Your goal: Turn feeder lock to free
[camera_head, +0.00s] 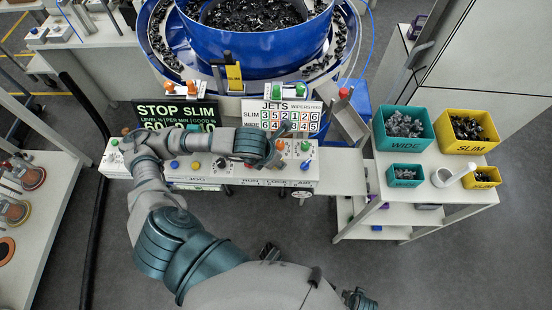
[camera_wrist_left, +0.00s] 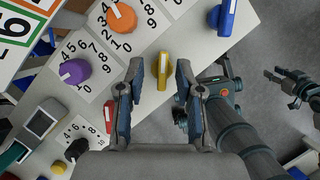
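The lock appears to be the yellow lever knob (camera_wrist_left: 163,72) on the white control panel (camera_wrist_left: 205,55), above the LOCK label in the head view. My left gripper (camera_wrist_left: 159,66) is open, with one fingertip on each side of the yellow knob. I cannot tell whether either finger touches it. In the head view my left gripper (camera_head: 275,158) is over the panel's right half and hides the knob. My right gripper (camera_wrist_left: 278,88) shows at the right of the left wrist view, away from the panel, with its fingers apart and nothing between them.
An orange knob (camera_wrist_left: 121,16), a purple knob (camera_wrist_left: 75,71) and a blue lever knob (camera_wrist_left: 222,17) sit close around the yellow one. A blue bowl feeder (camera_head: 262,45) stands behind the panel. A shelf with teal bins (camera_head: 403,128) and yellow bins (camera_head: 466,131) is at the right.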

